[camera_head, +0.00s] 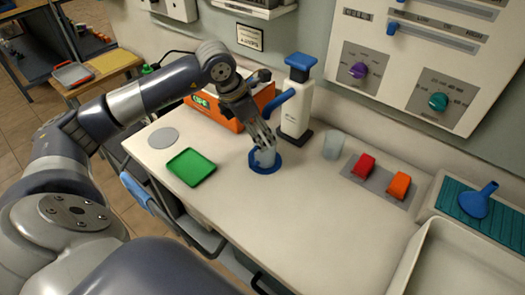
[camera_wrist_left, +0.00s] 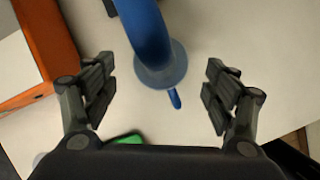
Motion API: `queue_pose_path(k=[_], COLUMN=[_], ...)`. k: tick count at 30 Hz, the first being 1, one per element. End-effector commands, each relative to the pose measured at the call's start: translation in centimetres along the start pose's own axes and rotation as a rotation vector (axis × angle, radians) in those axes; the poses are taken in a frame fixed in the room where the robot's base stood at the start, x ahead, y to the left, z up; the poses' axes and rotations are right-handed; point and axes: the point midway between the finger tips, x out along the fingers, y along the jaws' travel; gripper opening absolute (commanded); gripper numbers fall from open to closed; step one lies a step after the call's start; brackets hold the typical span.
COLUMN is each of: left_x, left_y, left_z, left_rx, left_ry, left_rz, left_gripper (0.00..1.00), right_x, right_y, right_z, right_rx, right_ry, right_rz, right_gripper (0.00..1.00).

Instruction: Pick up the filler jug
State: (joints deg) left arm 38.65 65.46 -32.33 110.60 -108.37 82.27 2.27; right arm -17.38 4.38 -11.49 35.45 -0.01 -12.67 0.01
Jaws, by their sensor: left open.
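What looks like the filler jug, a small pale translucent vessel (camera_head: 264,158), stands on a round blue base on the white worktop (camera_head: 300,215). My left gripper (camera_head: 262,138) is just above it in the head view and hides part of its top. The wrist view shows the gripper (camera_wrist_left: 160,88) open and empty, its fingers wide apart. Ahead between them is a round blue-grey form (camera_wrist_left: 160,68) with a small blue tab, likely the jug from above. A blue curved spout covers part of it. My right gripper is not in view.
A white dispenser (camera_head: 297,108) with blue top and spout stands close behind the gripper. An orange box (camera_head: 215,110) is to its left, a green tray (camera_head: 191,167) in front left. A clear cup (camera_head: 334,145), red and orange switches and blue funnel (camera_head: 477,204) are right.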

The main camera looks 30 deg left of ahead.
Motion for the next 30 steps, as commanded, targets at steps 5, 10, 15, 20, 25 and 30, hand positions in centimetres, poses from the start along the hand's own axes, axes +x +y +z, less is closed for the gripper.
queue_pose_path(k=[5, 10, 15, 20, 25, 30], left_x=[1.5, 4.2, 5.4, 5.5, 5.5, 5.4], left_y=[-0.2, -0.2, -0.1, -0.1, -0.1, -0.1], left_z=[-0.1, -0.1, -0.1, -0.2, -0.2, -0.1], left_rx=[0.0, -0.001, 0.0, 0.001, 0.001, 0.001], left_ry=[0.004, 0.002, 0.0, 0.0, 0.0, -0.001], left_rz=[-0.004, -0.003, -0.001, 0.0, 0.0, 0.001], left_gripper=[0.79, 0.79, 0.79, 0.79, 0.47, 0.24], right_x=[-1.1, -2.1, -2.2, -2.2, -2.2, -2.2], right_y=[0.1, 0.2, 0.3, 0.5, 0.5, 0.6], right_z=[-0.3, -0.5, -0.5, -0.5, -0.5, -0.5], right_rx=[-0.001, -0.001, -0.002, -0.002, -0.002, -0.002], right_ry=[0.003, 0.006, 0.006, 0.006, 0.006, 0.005], right_rz=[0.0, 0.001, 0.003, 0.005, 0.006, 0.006], right_gripper=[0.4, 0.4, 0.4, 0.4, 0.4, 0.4])
